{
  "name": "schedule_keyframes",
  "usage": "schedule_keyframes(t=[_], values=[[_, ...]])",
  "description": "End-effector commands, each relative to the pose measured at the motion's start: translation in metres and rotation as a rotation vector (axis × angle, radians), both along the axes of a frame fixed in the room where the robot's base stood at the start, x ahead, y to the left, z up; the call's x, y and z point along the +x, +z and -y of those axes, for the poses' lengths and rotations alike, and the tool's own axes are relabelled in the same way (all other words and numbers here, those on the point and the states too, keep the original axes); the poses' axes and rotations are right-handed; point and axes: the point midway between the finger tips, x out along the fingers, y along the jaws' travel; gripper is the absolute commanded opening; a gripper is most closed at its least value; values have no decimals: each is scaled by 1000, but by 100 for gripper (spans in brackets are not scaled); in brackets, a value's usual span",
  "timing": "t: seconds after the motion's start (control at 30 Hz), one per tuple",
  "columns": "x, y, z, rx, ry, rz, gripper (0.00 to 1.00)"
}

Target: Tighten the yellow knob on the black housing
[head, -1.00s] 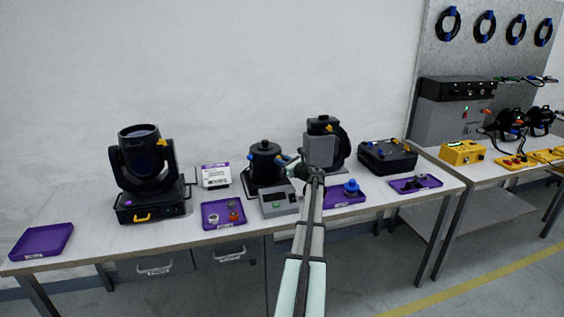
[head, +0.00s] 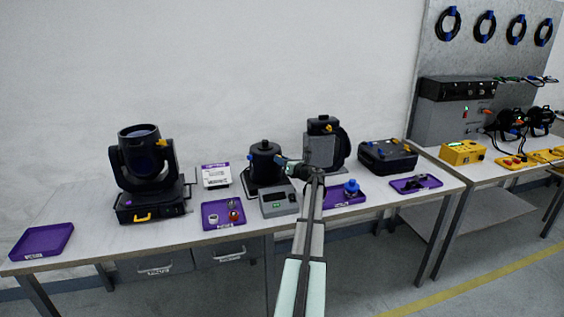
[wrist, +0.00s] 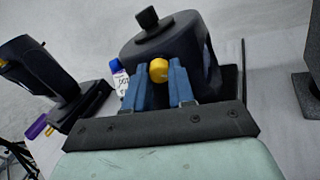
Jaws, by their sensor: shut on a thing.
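The black housing (head: 264,163) is a dark cylinder with a small cap on top, standing on a base on the bench in the head view. It fills the upper middle of the wrist view (wrist: 145,46). The yellow knob (wrist: 159,69) sticks out of its side towards my gripper. My gripper (wrist: 159,77) has its two blue fingers on either side of the knob and is shut on it. In the head view my gripper (head: 285,165) reaches the housing's right side and hides the knob.
A grey box with a green display (head: 279,202) stands in front of the housing. A second dark unit (head: 322,146) stands close on the right. Purple trays (head: 209,222) with small parts lie near the front edge. A moving-head lamp (head: 150,175) stands at left.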

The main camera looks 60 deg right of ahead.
Motion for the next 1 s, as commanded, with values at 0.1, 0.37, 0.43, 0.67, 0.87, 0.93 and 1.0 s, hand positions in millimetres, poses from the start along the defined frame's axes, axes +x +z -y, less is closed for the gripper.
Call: schedule_keyframes(t=[0.1, 0.37, 0.43, 0.67, 0.87, 0.93, 1.0], values=[[0, 0, 0, 105, 0, 38, 0], [0, 0, -1, 336, 0, 122, 0], [0, 0, -1, 400, 0, 144, 0], [0, 0, -1, 605, -1, 219, 0], [0, 0, -1, 783, -1, 284, 0], [0, 1, -2, 845, -1, 306, 0], [0, 1, -2, 907, 0, 329, 0]])
